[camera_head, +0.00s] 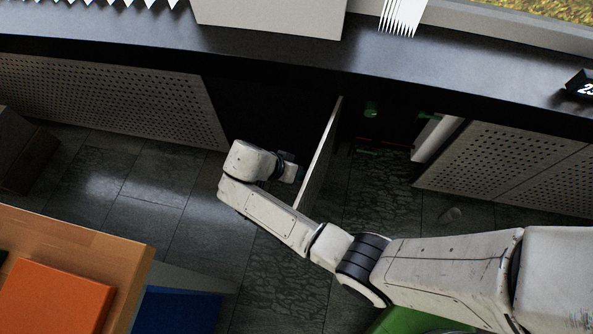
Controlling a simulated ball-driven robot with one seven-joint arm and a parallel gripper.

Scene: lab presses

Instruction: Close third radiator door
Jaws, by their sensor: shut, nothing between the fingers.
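A radiator door (321,153) stands swung open in the camera_head view, seen nearly edge-on as a thin pale panel. It juts out from under the dark counter into the aisle. My arm reaches in from the right and bends round the door's near end. My gripper (294,170) is on the left side of the door, close to its face. It is small and dark here, and I cannot tell whether it touches the panel. It is shut and holds nothing.
Perforated radiator panels flank the opening on the left (120,95) and right (515,165). The dark counter (190,45) runs above. A wooden table (125,255) with an orange object (55,297) stands at lower left. Tiled floor (150,195) between is clear.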

